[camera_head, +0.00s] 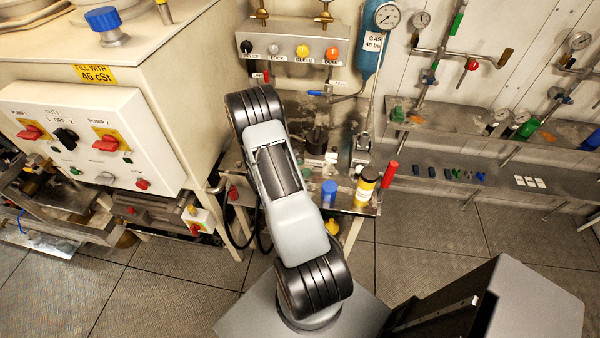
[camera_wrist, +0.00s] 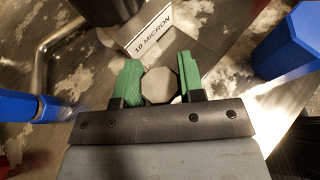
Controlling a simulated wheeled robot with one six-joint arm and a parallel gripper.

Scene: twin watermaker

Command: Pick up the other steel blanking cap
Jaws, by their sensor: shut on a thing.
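A grey, many-sided steel blanking cap (camera_wrist: 159,87) sits between the two green fingers of my gripper (camera_wrist: 159,66) in the wrist view. The fingers touch it on both sides, so my gripper is shut on it. The cap is seen from its flat end, over or close to a worn metal surface; I cannot tell whether it touches that surface. In the head view my own arm covers part of the workbench, and I cannot make out my gripper or the held cap there. I cannot pick out a second cap for certain.
A "10 MICRON" label plate (camera_wrist: 150,28) stands just beyond the fingers, near a dark cylinder (camera_wrist: 105,8) and bent pipe (camera_wrist: 42,60). Blue objects flank my gripper, one at right (camera_wrist: 290,42). The bench holds a blue cylinder (camera_head: 329,194), yellow-black can (camera_head: 366,188) and red cylinder (camera_head: 390,175).

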